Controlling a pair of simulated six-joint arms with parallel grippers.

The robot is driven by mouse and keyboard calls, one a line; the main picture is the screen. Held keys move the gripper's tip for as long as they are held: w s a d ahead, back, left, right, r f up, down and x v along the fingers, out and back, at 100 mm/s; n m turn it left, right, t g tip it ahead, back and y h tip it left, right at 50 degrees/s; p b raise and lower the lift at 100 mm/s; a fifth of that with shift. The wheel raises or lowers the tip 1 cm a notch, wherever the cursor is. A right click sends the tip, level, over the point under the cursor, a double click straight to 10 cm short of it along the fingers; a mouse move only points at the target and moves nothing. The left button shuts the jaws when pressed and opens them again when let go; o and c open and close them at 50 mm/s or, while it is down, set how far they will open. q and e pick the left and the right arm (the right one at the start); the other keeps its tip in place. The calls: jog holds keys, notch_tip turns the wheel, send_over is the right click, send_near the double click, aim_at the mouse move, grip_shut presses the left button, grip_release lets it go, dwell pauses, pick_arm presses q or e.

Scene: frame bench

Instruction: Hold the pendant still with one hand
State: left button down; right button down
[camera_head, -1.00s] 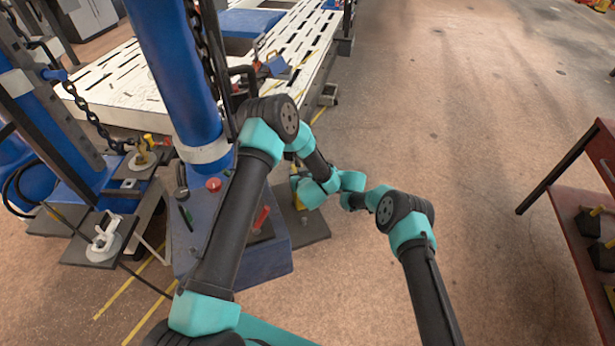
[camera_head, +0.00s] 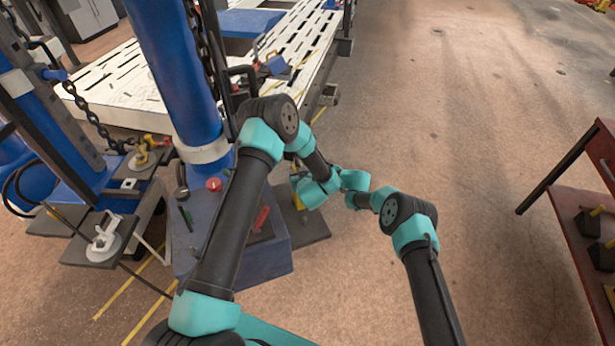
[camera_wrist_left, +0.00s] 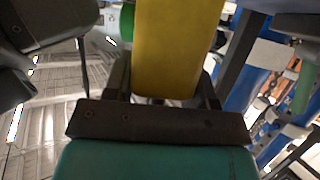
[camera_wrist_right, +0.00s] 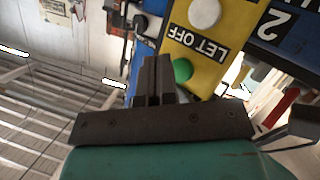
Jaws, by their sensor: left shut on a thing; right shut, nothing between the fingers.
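The pendant is a yellow control box. In the left wrist view the pendant (camera_wrist_left: 180,40) sits between the fingers of my left gripper (camera_wrist_left: 163,88), which is shut on it. The right wrist view shows the pendant's yellow face (camera_wrist_right: 205,45) with a white button (camera_wrist_right: 204,13), a green button (camera_wrist_right: 183,70) and the label "LET OFF". My right gripper (camera_wrist_right: 157,68) is shut and empty, its fingertips close beside the green button; I cannot tell whether they touch it. In the head view my wrists largely hide the pendant, with only a little yellow showing.
A blue column (camera_head: 175,70) on a blue base (camera_head: 270,262) stands beside my left arm, with a chain hanging along it. A white slotted bench (camera_head: 115,80) lies behind. A red-brown table (camera_head: 570,225) stands at the right. The floor between is open.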

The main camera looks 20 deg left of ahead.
jog(key=shift+w+d, duration=0.1)
jog(key=shift+w+d, duration=0.7)
jog(key=shift+d, duration=0.25)
jog(key=shift+w+d, duration=0.7)
jog(key=shift+d, duration=0.25)
pick_arm(q)
jog(key=shift+c, duration=1.8)
grip_release()
jog(key=v, duration=1.2)
